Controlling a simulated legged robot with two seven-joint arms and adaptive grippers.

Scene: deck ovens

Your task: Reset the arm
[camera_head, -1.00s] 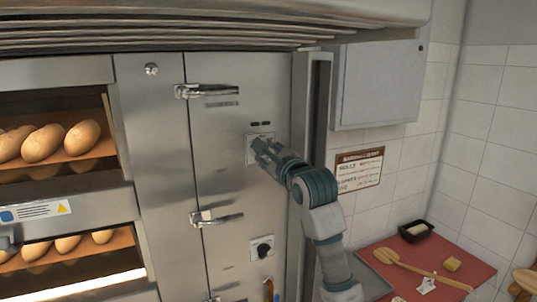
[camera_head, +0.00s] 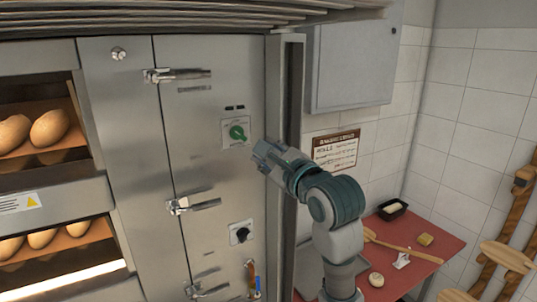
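My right gripper (camera_head: 262,158) is at the end of my arm in front of the steel oven panel (camera_head: 205,130). It is apart from the green knob (camera_head: 237,132) on a white plate, to the right of and below it. Its fingers point left at the panel and look close together, but I cannot make out any gap between them. I see nothing held in it. A black knob (camera_head: 242,234) sits lower on the same panel. My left gripper is not in view.
Bread loaves (camera_head: 48,127) lie in the open oven decks at left. Door latches (camera_head: 178,75) stick out from the panel. A red-topped table (camera_head: 412,262) at lower right holds a black tin (camera_head: 392,209) and a wooden spoon. A grey cabinet (camera_head: 355,60) hangs on the wall.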

